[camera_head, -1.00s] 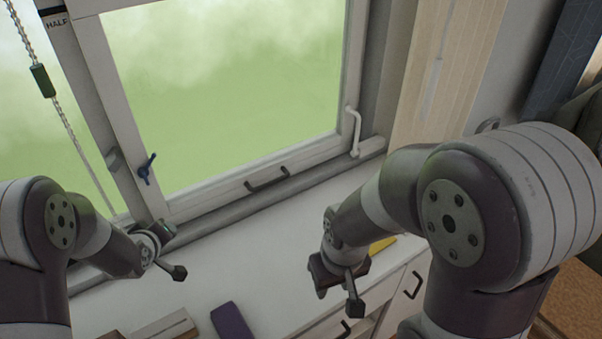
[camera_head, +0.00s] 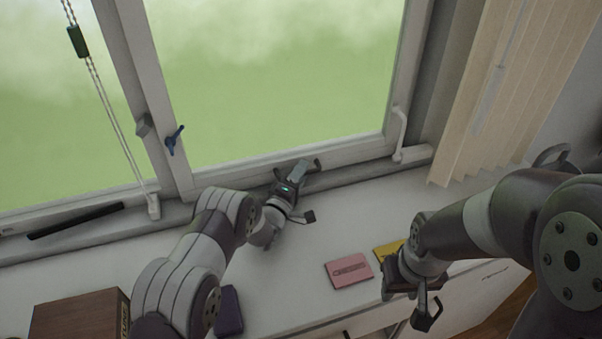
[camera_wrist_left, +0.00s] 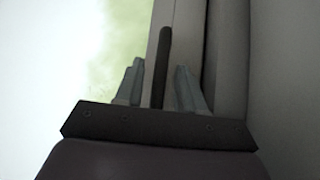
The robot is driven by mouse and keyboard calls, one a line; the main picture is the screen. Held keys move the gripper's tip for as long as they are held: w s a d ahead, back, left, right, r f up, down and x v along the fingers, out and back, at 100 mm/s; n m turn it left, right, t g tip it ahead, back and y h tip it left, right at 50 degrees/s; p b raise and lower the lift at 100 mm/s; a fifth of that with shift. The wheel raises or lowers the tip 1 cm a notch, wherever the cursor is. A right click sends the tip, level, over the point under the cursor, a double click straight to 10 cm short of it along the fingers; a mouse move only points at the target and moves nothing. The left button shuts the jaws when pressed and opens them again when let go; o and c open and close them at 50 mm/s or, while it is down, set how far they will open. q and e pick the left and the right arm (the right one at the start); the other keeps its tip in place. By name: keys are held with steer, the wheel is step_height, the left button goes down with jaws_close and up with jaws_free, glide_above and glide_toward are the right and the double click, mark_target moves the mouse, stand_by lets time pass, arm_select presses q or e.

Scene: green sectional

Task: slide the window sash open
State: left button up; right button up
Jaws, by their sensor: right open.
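The window sash (camera_head: 345,150) has a pale frame around a large pane. A dark bar handle (camera_head: 317,166) sits on its bottom rail, partly hidden by my left gripper. My left gripper (camera_head: 300,190) is at this handle. In the left wrist view the dark handle (camera_wrist_left: 163,62) stands between the two grey fingers of the left gripper (camera_wrist_left: 158,90), with narrow gaps on both sides, so the fingers are open around it. A blue latch (camera_head: 174,140) is on the sash's left stile. My right gripper (camera_head: 410,300) is open and empty over the sill's front edge.
A pink card (camera_head: 348,271) and a yellow one (camera_head: 388,252) lie on the white sill (camera_head: 300,255). A purple item (camera_head: 230,310) and a brown box (camera_head: 78,315) are at the front left. A beaded cord (camera_head: 110,110) hangs left; blinds (camera_head: 500,90) hang right.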

arm_select(q)
steer(key=shift+a, duration=0.25)
steer(key=shift+c, duration=1.3)
jaws_close()
steer(key=p, duration=0.6)
glide_toward(299, 110)
steer(key=w+d+r, duration=0.3)
steer(key=d, duration=0.1)
step_height(299, 110, up, 2)
steer(key=shift+w+d, duration=0.1)
steer(key=shift+d, duration=0.05)
arm_select(e)
step_height(299, 110, up, 6)
steer(key=shift+a, duration=0.25)
steer(key=shift+s, duration=0.1)
arm_select(q)
steer(key=shift+o, duration=1.3)
jaws_free()
steer(key=shift+d+f, duration=0.15)
arm_select(e)
steer(key=shift+d, duration=0.15)
